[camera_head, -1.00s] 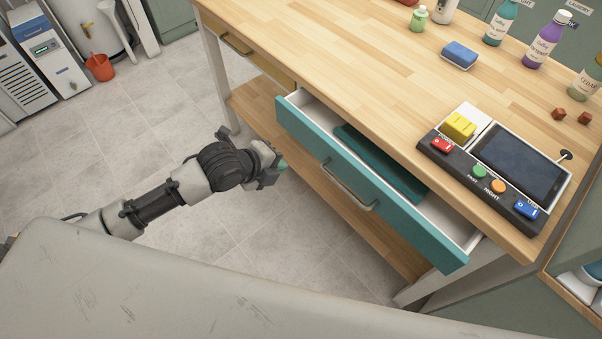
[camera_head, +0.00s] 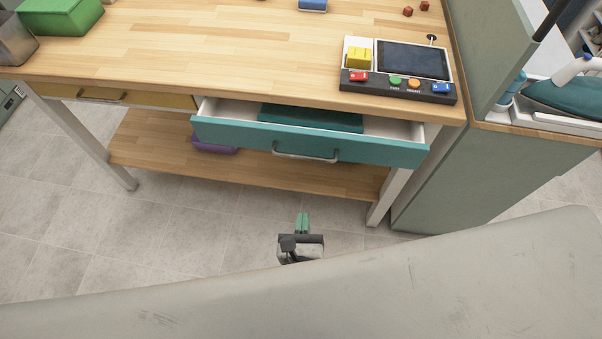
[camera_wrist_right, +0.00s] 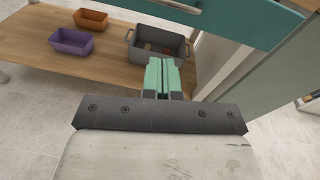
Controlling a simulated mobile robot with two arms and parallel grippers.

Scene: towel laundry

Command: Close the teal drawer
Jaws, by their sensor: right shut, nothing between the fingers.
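The teal drawer (camera_head: 370,149) is pulled partly open from under the wooden worktop. Its white inside shows, with a dark teal folded cloth (camera_head: 312,117) lying in it. A pale bar handle (camera_head: 305,154) sits on its front. My right gripper (camera_head: 302,222) is in front of the drawer and apart from it, its green fingertips pointing toward the table. The fingers (camera_wrist_right: 163,75) are shut with nothing between them. In the right wrist view the drawer front (camera_wrist_right: 245,22) crosses the top, beyond the fingertips. My left gripper is not in view.
A control panel (camera_head: 400,85) with a tablet and buttons stands on the worktop above the drawer. A lower shelf (camera_head: 250,175) holds a purple bin (camera_wrist_right: 78,42), an orange bin (camera_wrist_right: 91,19) and a grey crate (camera_wrist_right: 150,60). A green cabinet (camera_head: 480,180) stands right. Tiled floor in front is clear.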

